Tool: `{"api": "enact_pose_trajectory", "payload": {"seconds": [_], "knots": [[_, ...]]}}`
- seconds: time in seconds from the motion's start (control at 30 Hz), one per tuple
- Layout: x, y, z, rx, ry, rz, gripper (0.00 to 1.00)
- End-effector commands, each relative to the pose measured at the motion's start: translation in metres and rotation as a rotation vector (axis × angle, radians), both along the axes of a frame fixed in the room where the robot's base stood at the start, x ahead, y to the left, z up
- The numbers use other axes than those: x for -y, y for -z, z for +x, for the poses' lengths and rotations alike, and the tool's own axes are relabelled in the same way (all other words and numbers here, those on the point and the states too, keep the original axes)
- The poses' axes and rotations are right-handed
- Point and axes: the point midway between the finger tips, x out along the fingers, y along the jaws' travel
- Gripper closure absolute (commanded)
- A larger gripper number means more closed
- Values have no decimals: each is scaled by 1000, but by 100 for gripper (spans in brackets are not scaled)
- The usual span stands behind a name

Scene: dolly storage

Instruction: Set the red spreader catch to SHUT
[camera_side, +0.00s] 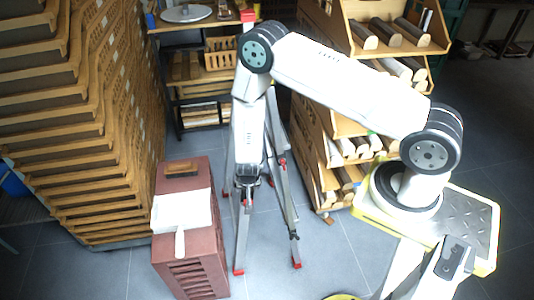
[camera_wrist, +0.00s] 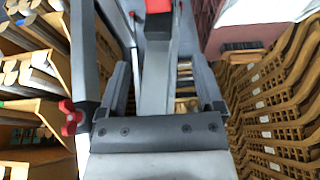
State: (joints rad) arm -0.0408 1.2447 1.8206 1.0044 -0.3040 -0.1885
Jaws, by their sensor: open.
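The stepladder (camera_side: 242,235) stands on the floor with its legs spread and red feet. A small red part, apparently the spreader catch (camera_wrist: 70,118), shows on the ladder at the left of the wrist view; a small red spot shows on the rear leg in the side view (camera_side: 282,162). Its setting cannot be read. My gripper (camera_wrist: 160,78) is open, with a grey ladder rail seen between its fingers and the catch to the left, apart from them. In the side view my gripper (camera_side: 247,196) points down at the ladder, its fingertips hard to make out.
A maroon box (camera_side: 215,262) with a white dustpan-like item (camera_side: 182,212) stands left of the ladder. Stacked wooden trays (camera_side: 85,180) rise farther left. A wooden rack of rolls (camera_side: 345,120) is close on the right. Grey floor is clear in front of the ladder.

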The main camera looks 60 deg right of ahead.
Motion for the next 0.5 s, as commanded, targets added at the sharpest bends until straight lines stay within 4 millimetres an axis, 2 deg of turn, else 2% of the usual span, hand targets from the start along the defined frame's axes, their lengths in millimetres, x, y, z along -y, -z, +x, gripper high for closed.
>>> {"api": "enact_pose_trajectory", "payload": {"seconds": [0.13, 0.5], "knots": [[0, -14, 1, 2, 1, 0, 15], [-1, 0, 2, 73, 25, -121, 15]]}}
